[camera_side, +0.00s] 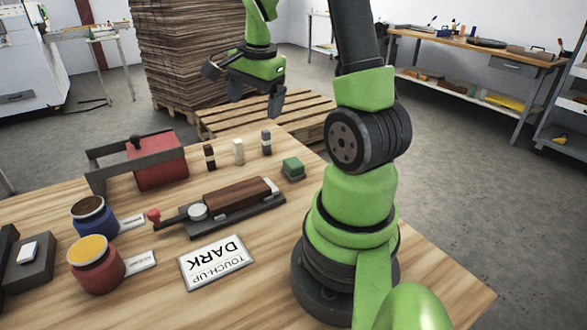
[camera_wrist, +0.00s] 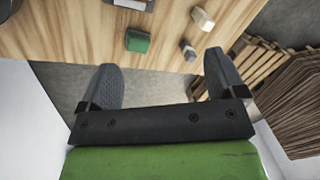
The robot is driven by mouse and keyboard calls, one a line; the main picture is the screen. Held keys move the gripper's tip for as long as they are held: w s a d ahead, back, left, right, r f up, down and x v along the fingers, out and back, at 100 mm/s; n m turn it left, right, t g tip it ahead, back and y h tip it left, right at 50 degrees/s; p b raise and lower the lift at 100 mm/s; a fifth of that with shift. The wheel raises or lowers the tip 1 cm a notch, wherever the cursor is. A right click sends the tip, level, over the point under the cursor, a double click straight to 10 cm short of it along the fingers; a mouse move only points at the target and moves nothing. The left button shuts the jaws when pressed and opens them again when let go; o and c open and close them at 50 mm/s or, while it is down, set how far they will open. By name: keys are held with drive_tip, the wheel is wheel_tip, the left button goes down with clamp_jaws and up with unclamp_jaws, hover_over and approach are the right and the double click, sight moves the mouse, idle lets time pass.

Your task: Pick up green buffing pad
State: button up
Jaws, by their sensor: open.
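The green buffing pad (camera_side: 292,166) is a small block with a green top and a grey lower part. It sits on the wooden table near its far edge, right of the clamped wood piece. It also shows in the wrist view (camera_wrist: 138,41), above the left finger. My gripper (camera_side: 243,93) is open and empty, raised above and beyond the table's far edge. In the wrist view its two fingers (camera_wrist: 163,84) are spread wide, with nothing between them but the floor. The pad is apart from both fingers.
Several small upright sticks (camera_side: 238,151) stand left of the pad. A clamp fixture holds a dark wood piece (camera_side: 235,202). A red box under a grey frame (camera_side: 158,165), two jars (camera_side: 95,265) and a "TOUCH-UP DARK" card (camera_side: 216,262) are also on the table (camera_side: 440,275). Pallets stand behind.

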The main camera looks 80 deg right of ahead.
drive_tip(key=s+d+f+m, duration=0.2)
drive_tip(key=f, duration=0.1)
drive_tip(key=s+d+f+m+g, duration=0.1)
drive_tip(key=s+d+f+m, duration=0.1)
drive_tip(key=d+f, duration=0.1)
drive_tip(key=s+d+f+m+y, duration=0.1)
drive_tip(key=s+d+f+m, duration=0.1)
drive_tip(key=f, duration=0.1)
drive_tip(key=shift+d+g, duration=0.25)
drive_tip(key=shift+g, duration=0.15)
hover_over(293, 162)
drive_tip(key=f, duration=0.4)
drive_tip(key=shift+s+f, duration=0.25)
drive_tip(key=shift+f, duration=0.05)
drive_tip(key=shift+w+f, duration=0.2)
drive_tip(key=shift+f, duration=2.7)
drive_tip(key=c, duration=1)
drive_tip(key=shift+d+r, duration=0.1)
wheel_tip(293, 162, up, 10)
drive_tip(key=shift+f, duration=0.1)
